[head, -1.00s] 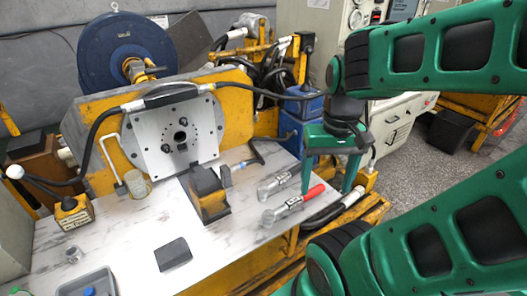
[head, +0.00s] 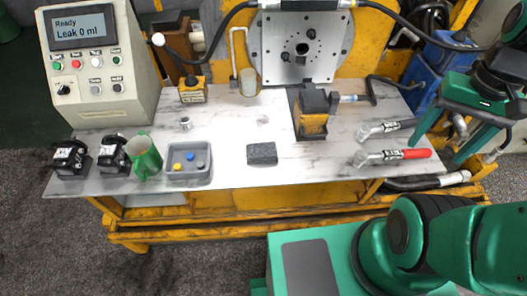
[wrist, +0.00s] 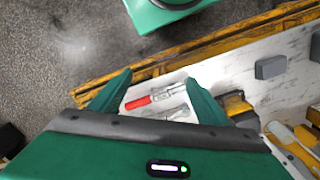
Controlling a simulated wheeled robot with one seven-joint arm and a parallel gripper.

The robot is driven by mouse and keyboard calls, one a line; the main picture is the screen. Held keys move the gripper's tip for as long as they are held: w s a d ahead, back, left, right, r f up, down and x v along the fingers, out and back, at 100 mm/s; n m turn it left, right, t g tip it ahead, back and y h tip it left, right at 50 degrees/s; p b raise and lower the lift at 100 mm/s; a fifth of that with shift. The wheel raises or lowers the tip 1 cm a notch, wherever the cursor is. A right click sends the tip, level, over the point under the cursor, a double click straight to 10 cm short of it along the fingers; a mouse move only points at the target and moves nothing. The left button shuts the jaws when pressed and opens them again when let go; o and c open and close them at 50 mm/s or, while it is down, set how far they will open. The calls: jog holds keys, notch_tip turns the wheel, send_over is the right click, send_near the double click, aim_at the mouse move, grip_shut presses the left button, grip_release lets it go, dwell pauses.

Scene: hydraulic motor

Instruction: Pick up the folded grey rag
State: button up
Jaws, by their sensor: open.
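The folded grey rag (head: 262,154) lies flat near the front edge of the white marbled bench, right of the small grey tray. It looks like a dark grey rectangle and also shows at the right of the wrist view (wrist: 270,67). My gripper (head: 438,152) is at the right end of the bench in the head view, well to the right of the rag. Its two green fingers stand apart with nothing held. In the wrist view the open fingers (wrist: 158,78) frame the wrench tools below.
A red-handled wrench (head: 393,156) and a dark-handled one (head: 386,129) lie between rag and gripper. A yellow-black block (head: 311,115) stands behind the rag. Bench around the rag is clear.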

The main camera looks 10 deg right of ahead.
jog(key=shift+o, duration=0.3)
jog(key=w+a+n, duration=0.5)
jog(key=w+n, duration=0.2)
jog(key=w, duration=0.1)
jog(key=n, duration=1.7)
send_over(262, 150)
notch_tip(262, 150, down, 12)
jog(key=r, duration=0.1)
jog(key=shift+f, duration=5.35)
